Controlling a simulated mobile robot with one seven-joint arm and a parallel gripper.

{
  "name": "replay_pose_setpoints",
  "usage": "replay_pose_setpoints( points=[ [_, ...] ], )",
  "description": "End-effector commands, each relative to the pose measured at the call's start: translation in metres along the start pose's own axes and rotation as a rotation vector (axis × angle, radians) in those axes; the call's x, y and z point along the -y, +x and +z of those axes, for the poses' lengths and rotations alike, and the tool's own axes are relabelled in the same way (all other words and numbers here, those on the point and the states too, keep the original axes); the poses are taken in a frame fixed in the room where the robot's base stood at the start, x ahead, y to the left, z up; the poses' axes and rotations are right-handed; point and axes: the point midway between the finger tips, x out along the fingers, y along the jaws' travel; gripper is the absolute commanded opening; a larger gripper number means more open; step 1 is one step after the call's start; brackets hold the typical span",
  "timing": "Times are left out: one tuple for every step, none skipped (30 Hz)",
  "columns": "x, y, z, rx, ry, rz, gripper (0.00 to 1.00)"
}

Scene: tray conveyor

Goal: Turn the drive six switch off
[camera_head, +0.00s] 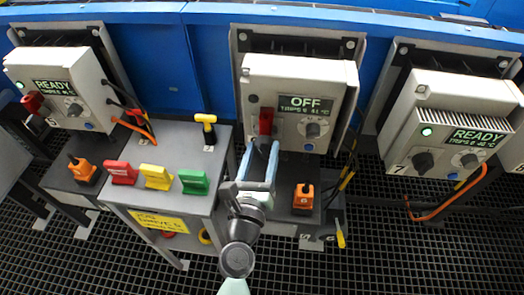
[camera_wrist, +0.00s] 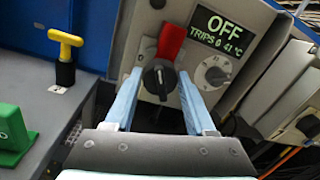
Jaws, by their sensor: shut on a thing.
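The middle drive box (camera_head: 340,75) has a dark display (camera_head: 297,105) reading OFF, with a trips line beneath. The wrist view also shows this display (camera_wrist: 223,33). The drive's black rotary switch (camera_wrist: 160,78) is on the lower left of its face, with a red piece (camera_wrist: 171,42) standing up just above or behind it. My gripper (camera_head: 261,152) reaches up to the box front. In the wrist view its two pale blue fingers stand on either side of the switch, shut on it. In the head view the fingers partly hide the switch.
A grey dial (camera_wrist: 213,73) sits right of the switch. Drive boxes reading READY stand at left (camera_head: 52,65) and right (camera_head: 450,100). A bench (camera_head: 190,135) left of my gripper holds red, yellow and green blocks and a yellow T-handle (camera_head: 206,122). Cables hang beside the boxes.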

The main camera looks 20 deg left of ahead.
Motion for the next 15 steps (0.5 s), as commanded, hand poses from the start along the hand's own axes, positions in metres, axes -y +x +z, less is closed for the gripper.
replay_pose_setpoints(
  points=[
    [-0.0001, -0.0001, -0.0007, 0.003, -0.048, 0.0, 0.0],
    [-0.0002, -0.0001, -0.0008, 0.004, -0.076, 0.001, 0.0],
    [-0.0003, -0.0001, -0.001, 0.007, -0.113, 0.002, 0.0],
    [-0.0004, -0.0001, -0.0011, 0.009, -0.142, 0.002, 0.0],
    [-0.0005, -0.0001, -0.0012, 0.011, -0.171, 0.003, 0.0],
    [-0.0006, -0.0001, -0.0014, 0.014, -0.208, 0.003, 0.0],
    [-0.0007, -0.0001, -0.0015, 0.016, -0.237, 0.004, 0.0],
    [-0.0007, -0.0002, -0.0016, 0.018, -0.266, 0.004, 0.0],
    [-0.0008, -0.0002, -0.0018, 0.02, -0.303, 0.005, 0.0],
    [-0.0008, -0.0002, -0.0019, 0.022, -0.331, 0.005, 0.0],
    [-0.0008, -0.0002, -0.002, 0.024, -0.361, 0.005, 0.0],
    [-0.0009, -0.0002, -0.0022, 0.027, -0.398, 0.006, 0.0],
    [-0.0009, -0.0002, -0.0023, 0.029, -0.426, 0.006, 0.0],
    [-0.001, -0.0002, -0.0024, 0.031, -0.456, 0.007, 0.0],
    [-0.0011, -0.0002, -0.0025, 0.034, -0.493, 0.007, 0.0]
  ],
)
